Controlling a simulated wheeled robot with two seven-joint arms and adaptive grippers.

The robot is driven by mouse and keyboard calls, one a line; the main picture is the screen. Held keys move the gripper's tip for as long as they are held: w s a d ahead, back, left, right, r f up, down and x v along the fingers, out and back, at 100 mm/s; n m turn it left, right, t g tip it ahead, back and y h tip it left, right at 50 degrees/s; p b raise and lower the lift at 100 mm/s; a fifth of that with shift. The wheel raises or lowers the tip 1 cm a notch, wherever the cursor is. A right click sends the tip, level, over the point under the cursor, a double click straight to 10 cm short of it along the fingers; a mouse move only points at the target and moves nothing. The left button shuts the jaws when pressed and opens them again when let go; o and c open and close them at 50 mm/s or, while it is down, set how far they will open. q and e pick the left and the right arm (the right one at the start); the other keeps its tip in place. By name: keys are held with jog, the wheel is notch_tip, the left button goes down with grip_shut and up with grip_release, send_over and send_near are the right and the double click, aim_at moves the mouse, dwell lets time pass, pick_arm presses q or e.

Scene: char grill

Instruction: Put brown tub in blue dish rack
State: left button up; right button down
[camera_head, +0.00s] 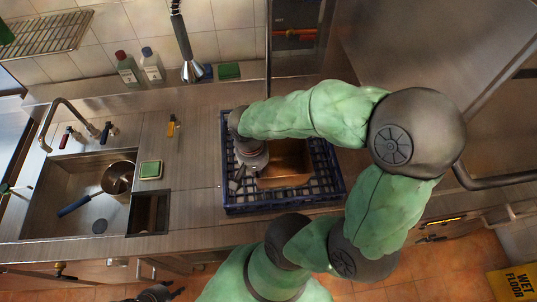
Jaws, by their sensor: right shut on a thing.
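The brown tub (288,165) is over the blue dish rack (226,199), within its rim as seen from above. I cannot tell whether it rests on the rack floor. My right gripper (238,184) is shut on the brown tub at its left side, and my green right arm hides part of the tub and the rack's back. My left gripper (160,293) shows only in part at the bottom edge, away from the rack, and its opening is unclear.
The steel counter holds a sink (75,187) with a pot (117,177) in it, left of the rack. A green sponge (151,170) lies by the sink. Two bottles (127,69) stand on the back ledge. Bare counter lies between sponge and rack.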

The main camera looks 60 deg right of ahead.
jog(key=w+d+f, duration=0.2)
jog(key=d+f, duration=0.1)
jog(key=w+d+f+b, duration=0.1)
jog(key=w+d+f, duration=0.1)
jog(key=d+f, duration=0.1)
jog(key=w+d+f, duration=0.3)
jog(key=d, duration=0.1)
jog(key=shift+w+b, duration=0.1)
jog(key=shift+b, duration=0.2)
jog(key=shift+w+d+f+b, duration=0.1)
jog(key=shift+d+f+b, duration=0.05)
jog(key=shift+f, duration=0.75)
jog(key=shift+w+d+f+b, duration=0.1)
jog(key=shift+f+b, duration=0.05)
jog(key=shift+f, duration=0.7)
jog(key=shift+s, duration=0.1)
jog(key=shift+f, duration=0.2)
jog(key=c, duration=1.4)
grip_release()
jog(key=shift+r, duration=0.2)
